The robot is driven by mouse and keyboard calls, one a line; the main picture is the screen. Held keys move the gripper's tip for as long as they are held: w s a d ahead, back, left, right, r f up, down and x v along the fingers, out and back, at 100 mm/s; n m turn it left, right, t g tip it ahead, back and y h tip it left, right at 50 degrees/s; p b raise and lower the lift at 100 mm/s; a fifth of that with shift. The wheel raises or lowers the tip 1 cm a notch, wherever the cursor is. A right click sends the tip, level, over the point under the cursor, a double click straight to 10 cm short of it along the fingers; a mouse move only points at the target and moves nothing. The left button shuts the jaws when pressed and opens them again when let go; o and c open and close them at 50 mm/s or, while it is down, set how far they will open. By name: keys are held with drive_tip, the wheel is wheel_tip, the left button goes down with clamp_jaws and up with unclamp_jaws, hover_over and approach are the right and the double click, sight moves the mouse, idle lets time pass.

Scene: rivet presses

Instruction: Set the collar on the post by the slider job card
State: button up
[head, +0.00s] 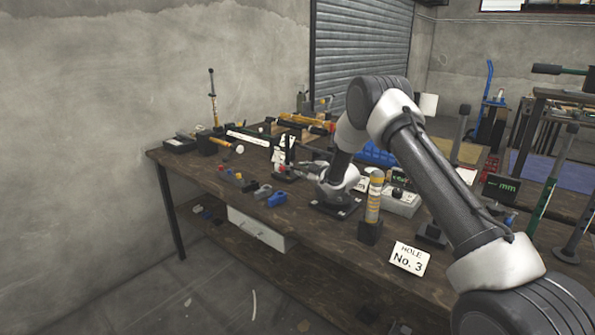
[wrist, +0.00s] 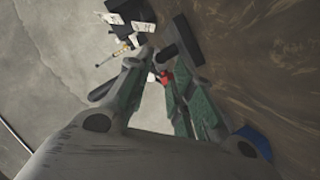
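My gripper (head: 301,167) reaches low over the workbench, beside a thin black post (head: 287,150) on a dark base. White cards (head: 278,156) stand just behind the post; their print is too small to read. A small red piece (head: 280,168) shows at the post, near my fingertips. In the wrist view, the green-padded fingers (wrist: 156,72) have a gap between them, and a red piece (wrist: 166,76) shows at their tips. I cannot tell whether they grip it or whether it is the collar. A dark block (wrist: 182,42) lies just beyond the tips.
Small yellow, grey and blue pieces (head: 277,199) lie along the bench's front edge. An orange-banded cylinder (head: 374,196) stands on a black block to the right of my gripper, near a grey box (head: 400,203). A tall tool (head: 213,97) stands at the back left.

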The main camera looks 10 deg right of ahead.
sight(298, 169)
drive_tip(key=x, duration=0.5)
drive_tip(key=shift+w, duration=0.1)
drive_tip(key=shift+c, duration=0.4)
clamp_jaws()
